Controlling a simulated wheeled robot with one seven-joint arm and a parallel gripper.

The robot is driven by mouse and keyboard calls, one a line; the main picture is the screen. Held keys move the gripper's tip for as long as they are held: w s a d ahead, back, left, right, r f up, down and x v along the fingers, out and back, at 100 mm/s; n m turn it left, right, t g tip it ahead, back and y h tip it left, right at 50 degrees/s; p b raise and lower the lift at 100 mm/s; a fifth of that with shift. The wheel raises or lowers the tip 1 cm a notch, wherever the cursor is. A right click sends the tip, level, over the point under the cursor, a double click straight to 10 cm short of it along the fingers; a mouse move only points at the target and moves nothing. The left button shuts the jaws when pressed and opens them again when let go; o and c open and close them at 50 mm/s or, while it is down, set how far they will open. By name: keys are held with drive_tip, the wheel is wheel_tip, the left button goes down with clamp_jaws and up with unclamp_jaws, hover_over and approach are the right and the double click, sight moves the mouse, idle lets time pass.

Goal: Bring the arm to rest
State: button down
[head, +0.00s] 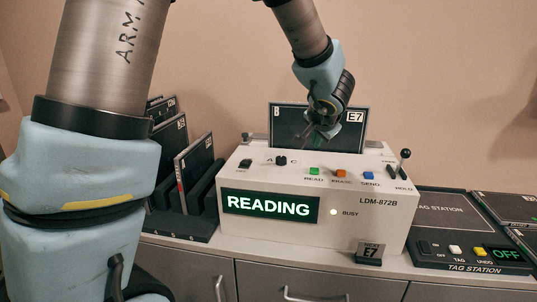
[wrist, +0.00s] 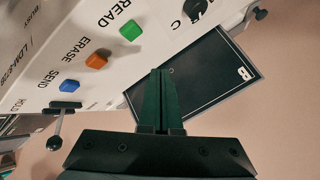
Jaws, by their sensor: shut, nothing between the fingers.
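My arm reaches in from the top left and bends down over the white reader box (head: 240,180) on the counter. My gripper (head: 318,138) hangs just above the back of the box, in front of a dark plate marked B and E7 (head: 290,118) standing in it. In the wrist view my gripper (wrist: 159,75) has its fingers together with nothing between them. The plate (wrist: 200,80) shows behind the fingers there. I cannot tell whether the fingertips touch anything. The box display (head: 270,207) reads READING, and the BUSY lamp (head: 333,212) is lit.
The box top has green (head: 314,171), orange (head: 341,173) and blue (head: 368,175) buttons and a HOLD lever (head: 404,158). A rack (head: 180,228) with dark plates stands left. A tag station (head: 470,258) showing OFF stands right. The wall is behind.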

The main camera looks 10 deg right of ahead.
drive_tip(key=shift+n+g+y, duration=0.3)
drive_tip(key=shift+n+y, duration=0.5)
drive_tip(key=shift+y, duration=0.1)
drive_tip(key=a, duration=0.2)
drive_tip(key=w+a+f, duration=0.1)
drive_tip(key=a, duration=0.4)
drive_tip(key=shift+w+a+f, duration=0.25)
drive_tip(key=shift+f, duration=0.05)
drive_tip(key=s+a+f+n+g, duration=0.2)
drive_tip(key=s+a+n, duration=0.1)
drive_tip(key=a, duration=0.6)
drive_tip(key=s+a+f+n+g, duration=0.2)
drive_tip(key=s+a+n, duration=0.1)
drive_tip(key=a, duration=0.7)
drive_tip(key=s+a+f+n+g+y, duration=0.1)
drive_tip(key=s+a+n, duration=0.3)
drive_tip(key=a, duration=0.5)
drive_tip(key=shift+s+a+f+g, duration=0.25)
drive_tip(key=shift+s+f+g, duration=0.45)
drive_tip(key=shift+f, duration=0.15)
